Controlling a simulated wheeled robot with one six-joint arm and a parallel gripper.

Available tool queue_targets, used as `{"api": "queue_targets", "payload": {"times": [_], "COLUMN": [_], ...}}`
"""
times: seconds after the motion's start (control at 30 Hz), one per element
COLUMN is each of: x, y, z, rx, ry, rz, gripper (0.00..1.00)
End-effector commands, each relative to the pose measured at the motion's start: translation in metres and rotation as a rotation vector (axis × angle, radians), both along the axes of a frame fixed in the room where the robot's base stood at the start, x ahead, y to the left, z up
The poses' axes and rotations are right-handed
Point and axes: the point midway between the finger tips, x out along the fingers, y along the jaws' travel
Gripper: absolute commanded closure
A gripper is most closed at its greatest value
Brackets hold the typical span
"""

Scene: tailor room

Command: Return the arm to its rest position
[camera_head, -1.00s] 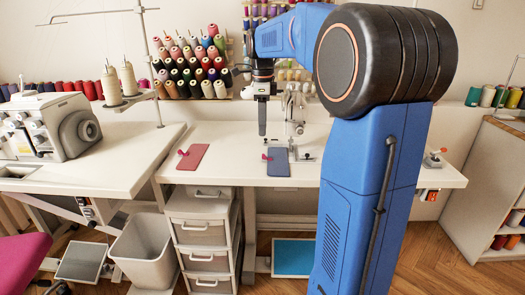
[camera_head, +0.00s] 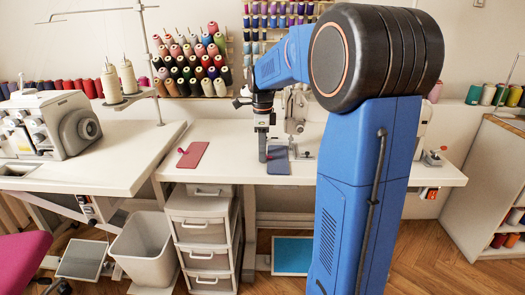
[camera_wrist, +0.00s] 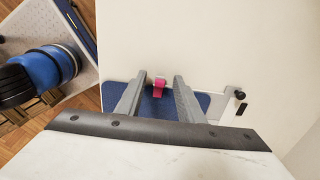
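My gripper (camera_head: 263,158) hangs from my blue arm over the white sewing table, at the left end of a flat blue piece (camera_head: 280,165). In the wrist view the two grey fingers of my gripper (camera_wrist: 159,78) are apart with nothing held between them. The blue piece (camera_wrist: 203,101) lies beyond the fingers. A pink clip-like part (camera_wrist: 159,88) on it shows in the gap between them. The head view does not show clearly how high the fingertips are above the table.
A flat red piece (camera_head: 193,155) with a pink part lies left of my gripper. A sewing machine (camera_head: 297,112) stands behind, partly hidden by my arm. Thread spools (camera_head: 190,65) hang on the wall. A serger (camera_head: 50,125) stands on the left table. The table (camera_head: 225,150) between the pieces is bare.

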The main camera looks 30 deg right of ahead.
Motion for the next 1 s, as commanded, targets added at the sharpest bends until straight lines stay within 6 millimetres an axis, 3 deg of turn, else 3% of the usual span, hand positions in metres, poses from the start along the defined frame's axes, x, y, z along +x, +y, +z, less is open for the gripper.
{"api": "queue_targets", "payload": {"times": [0.13,0.27,0.3,1.0], "x": [0.0,0.0,0.0,-0.0027], "y": [0.0,0.0,0.0,-0.0038], "z": [0.0001,0.0002,0.0002,0.0011], "rx": [0.0,0.0,0.0,0.0], "ry": [0.0,0.0,0.0,0.0], "rz": [0.0,0.0,0.0,0.0], "gripper": [0.66,0.97,1.0,1.0]}}
